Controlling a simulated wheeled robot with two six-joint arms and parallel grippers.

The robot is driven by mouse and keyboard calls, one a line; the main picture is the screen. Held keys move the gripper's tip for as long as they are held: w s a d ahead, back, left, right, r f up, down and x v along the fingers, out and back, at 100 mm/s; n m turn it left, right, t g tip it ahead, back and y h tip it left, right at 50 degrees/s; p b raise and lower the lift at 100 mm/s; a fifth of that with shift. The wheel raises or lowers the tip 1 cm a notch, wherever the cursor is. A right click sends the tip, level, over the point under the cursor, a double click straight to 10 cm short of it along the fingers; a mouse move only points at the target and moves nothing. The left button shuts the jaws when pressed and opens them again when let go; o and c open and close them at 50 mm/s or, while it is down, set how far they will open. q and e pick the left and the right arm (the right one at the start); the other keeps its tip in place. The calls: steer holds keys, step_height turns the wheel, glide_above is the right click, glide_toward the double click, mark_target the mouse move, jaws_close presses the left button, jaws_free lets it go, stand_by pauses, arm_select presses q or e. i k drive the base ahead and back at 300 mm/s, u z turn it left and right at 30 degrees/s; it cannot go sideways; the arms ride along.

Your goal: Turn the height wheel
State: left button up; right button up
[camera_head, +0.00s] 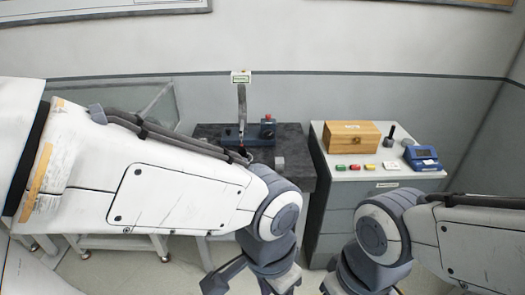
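A dark stone-topped bench (293,140) stands against the back wall. On it is a small instrument with a blue-grey base (232,131), an upright metal post (242,104) and a blue block with a red knob (268,118). I cannot make out a height wheel for certain; my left arm covers the front of the instrument. My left gripper (250,284) points down at the bottom edge, in front of the bench and away from the instrument, with its fingers spread. My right gripper (357,285) is at the bottom edge, largely cut off, in front of the cabinet.
A grey cabinet (345,215) right of the bench carries a wooden box (352,135), several small coloured blocks, a dark stamp-like object (389,136) and a blue meter (422,158). A white-framed table is partly hidden at left.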

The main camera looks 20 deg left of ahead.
mark_target(268, 133)
steer(key=z, duration=0.9)
steer(key=i, duration=1.6)
steer(key=u, duration=1.1)
steer(key=i, duration=0.4)
steer(key=u, duration=0.4)
